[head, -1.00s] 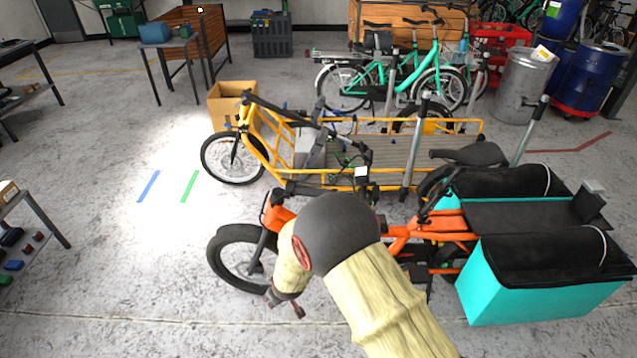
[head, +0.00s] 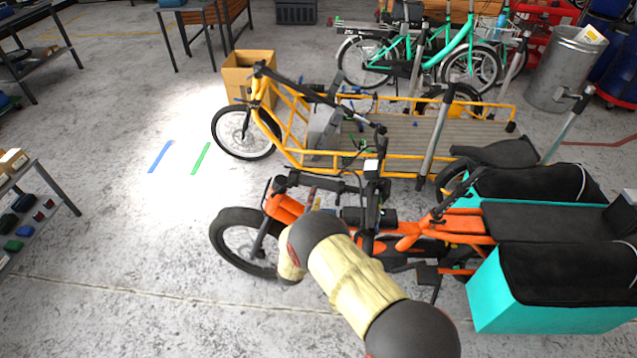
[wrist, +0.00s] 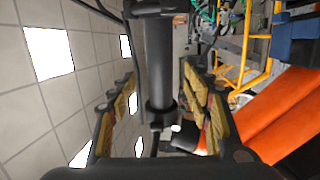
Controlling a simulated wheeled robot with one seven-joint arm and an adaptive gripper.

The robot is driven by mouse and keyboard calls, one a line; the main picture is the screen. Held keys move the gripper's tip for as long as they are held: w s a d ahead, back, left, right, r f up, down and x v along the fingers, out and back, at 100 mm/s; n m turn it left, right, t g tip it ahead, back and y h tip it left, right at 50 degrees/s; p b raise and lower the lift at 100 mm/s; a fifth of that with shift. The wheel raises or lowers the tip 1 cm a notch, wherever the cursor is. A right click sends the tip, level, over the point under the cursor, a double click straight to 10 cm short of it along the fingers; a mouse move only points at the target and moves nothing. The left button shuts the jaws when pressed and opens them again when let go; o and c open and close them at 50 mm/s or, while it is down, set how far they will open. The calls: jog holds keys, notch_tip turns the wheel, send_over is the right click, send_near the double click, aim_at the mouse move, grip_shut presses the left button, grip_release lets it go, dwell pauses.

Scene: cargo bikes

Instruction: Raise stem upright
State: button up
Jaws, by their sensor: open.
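The orange cargo bike (head: 420,238) stands in front of me in the head view. A black bar (head: 328,185), apparently its folded-down stem, lies nearly level above the orange front frame. In the wrist view, which is turned sideways, a thick black tube (wrist: 158,60) runs between the fingers of my gripper (wrist: 158,108). The fingers, with worn yellow pads, are open on either side of the tube, with visible gaps. In the head view my arm hides most of the gripper and the part of the bike behind it.
A yellow cargo bike (head: 470,135) stands close behind the orange one. Teal panniers (head: 540,305) flank the orange bike's rear. A cardboard box (head: 237,75) is behind the yellow front wheel. A shelf (head: 60,190) stands at left; the floor between is clear.

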aim_at(318, 183)
jog(key=b+x, duration=0.2)
jog(key=x, duration=0.4)
jog(key=shift+w, duration=0.4)
jog(key=shift+r, duration=0.1)
jog(key=shift+c, duration=0.7)
jog(key=c, duration=1.1)
grip_shut()
